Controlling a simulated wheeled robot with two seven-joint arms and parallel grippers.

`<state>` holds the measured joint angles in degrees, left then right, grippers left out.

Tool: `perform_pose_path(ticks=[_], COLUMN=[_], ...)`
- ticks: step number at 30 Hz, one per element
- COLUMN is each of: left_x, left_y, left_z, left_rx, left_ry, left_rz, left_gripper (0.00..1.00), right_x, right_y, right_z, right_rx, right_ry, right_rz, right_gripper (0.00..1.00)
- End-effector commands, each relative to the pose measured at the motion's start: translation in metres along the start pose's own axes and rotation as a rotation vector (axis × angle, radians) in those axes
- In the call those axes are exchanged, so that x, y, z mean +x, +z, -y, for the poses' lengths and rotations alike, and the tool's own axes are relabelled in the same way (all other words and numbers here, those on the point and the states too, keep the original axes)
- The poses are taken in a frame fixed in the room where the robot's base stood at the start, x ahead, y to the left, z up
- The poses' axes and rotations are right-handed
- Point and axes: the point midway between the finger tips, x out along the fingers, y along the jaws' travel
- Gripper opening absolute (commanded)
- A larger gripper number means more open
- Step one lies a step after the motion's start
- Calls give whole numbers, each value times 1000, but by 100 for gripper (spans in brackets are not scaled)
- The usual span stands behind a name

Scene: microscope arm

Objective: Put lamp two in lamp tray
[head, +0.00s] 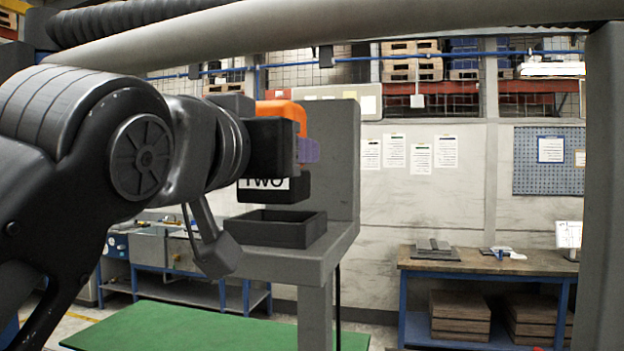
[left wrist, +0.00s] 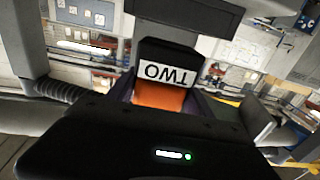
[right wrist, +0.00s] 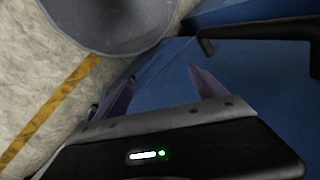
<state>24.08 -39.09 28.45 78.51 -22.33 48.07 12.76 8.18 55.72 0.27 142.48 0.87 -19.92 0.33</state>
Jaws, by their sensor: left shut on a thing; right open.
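Lamp two is a black block with a white TWO label (head: 268,187) and an orange upper part. My left gripper (head: 303,150) is shut on its orange part, with a purple finger showing at the right side. In the left wrist view, lamp two (left wrist: 168,72) shows with its label upside down between the fingers. The lamp tray (head: 290,232), a shallow dark box, sits on a grey stand below the lamp. A gap shows between the lamp's bottom and the tray rim. My right gripper (right wrist: 160,92) is open and empty, seen only in the right wrist view.
The grey stand (head: 345,180) has an upright panel behind the tray. A grey post (head: 603,190) stands at the far right. Blue surface fills much of the right wrist view.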

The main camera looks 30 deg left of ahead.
Motion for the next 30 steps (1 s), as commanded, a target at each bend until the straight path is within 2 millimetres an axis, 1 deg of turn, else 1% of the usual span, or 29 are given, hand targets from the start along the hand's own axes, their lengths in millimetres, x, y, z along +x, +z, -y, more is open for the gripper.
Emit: perform_pose_path(ticks=[3, 6, 9, 13, 16, 22, 27, 28, 30], left_x=[4, 17, 13, 14, 14, 14, 14, 14, 14], left_y=[-1, -2, 17, 31, 35, 35, 40, 39, 38], left_z=[0, 0, 0, 0, 0, 0, 0, 0, 0], left_rx=[0, 0, 2, 1, 0, 0, 0, 0, 0], left_ry=[0, 0, 0, 0, 0, 0, 0, 0, 0], left_rz=[0, 1, -1, -1, -1, -1, -2, 0, 1], left_gripper=[7, 7, 7, 7, 7, 7, 7, 62, 68], right_x=[-2, -6, -3, -4, -4, -4, 1, 0, -1], right_y=[0, 0, 0, 0, 0, 0, 0, 0, 0], right_z=[1, 2, 1, 1, 1, 1, 0, 0, 0], right_rx=[0, 1, 1, 1, 1, 1, 0, 0, 0], right_ry=[0, 1, 1, 1, 1, 1, 0, 0, 0], right_rz=[0, 2, 1, 1, 2, 1, 0, 0, 0], right_gripper=[82, 82, 82, 82, 82, 82, 82, 82, 82])
